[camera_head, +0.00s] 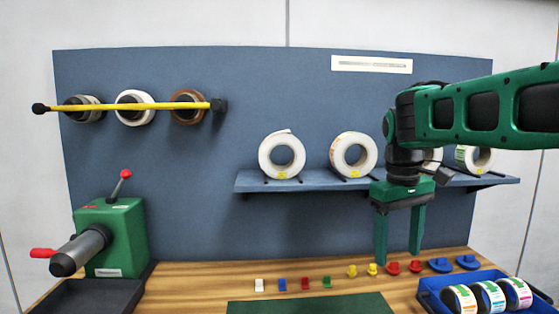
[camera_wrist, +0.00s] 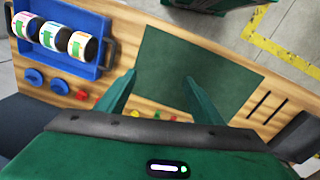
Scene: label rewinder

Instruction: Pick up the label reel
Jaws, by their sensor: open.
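White label reels stand on the blue shelf (camera_head: 245,184): one at left (camera_head: 267,152), one beside it (camera_head: 339,152), and others at right, partly hidden behind my arm. Three reels with coloured labels lie in the blue tray (camera_head: 427,297) at the lower right; its front is cut off. These tray reels show in the wrist view as one left (camera_wrist: 23,26), one middle (camera_wrist: 51,36) and one right (camera_wrist: 78,45). The frames do not show which reel is meant. My gripper (camera_head: 399,254) is open and empty, pointing down in front of the shelf, left of the tray. Its fingers (camera_wrist: 160,78) show apart.
Three rolls hang on a yellow rod (camera_head: 160,106) at upper left. A green rewinder (camera_head: 120,235) with a grey spindle stands at left. Small coloured pieces (camera_head: 305,284) line the wooden bench. A green mat (camera_head: 310,305) lies clear at the front.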

